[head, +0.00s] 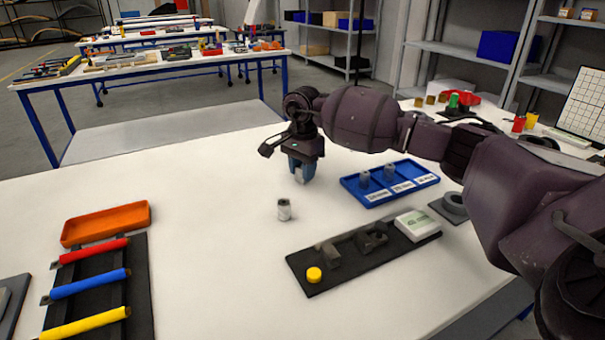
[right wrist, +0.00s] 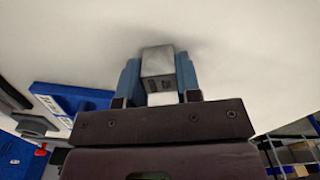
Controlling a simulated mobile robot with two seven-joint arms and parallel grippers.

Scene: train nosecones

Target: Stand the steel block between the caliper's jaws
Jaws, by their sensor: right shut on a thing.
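My right gripper (head: 300,174) points down over the white table, behind the small cylinder. In the right wrist view, its blue fingers are shut on the grey steel block (right wrist: 158,62), one on each side. In the head view the fingers mostly hide the block, and I cannot tell whether it touches the table. The caliper (head: 348,268) is a dark bar at centre right, with a yellow button (head: 314,275) at its left end and a white box (head: 417,225) at its right. Two dark grey jaws (head: 328,256) stand on it with a gap between them. My left gripper is out of view.
A small grey cylinder (head: 284,210) stands alone left of the caliper. A blue labelled tray (head: 410,186) holding grey pieces lies behind the caliper. A grey ring (head: 455,203) sits at right. An orange tray (head: 105,224) and coloured-handled tools (head: 90,284) lie at left.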

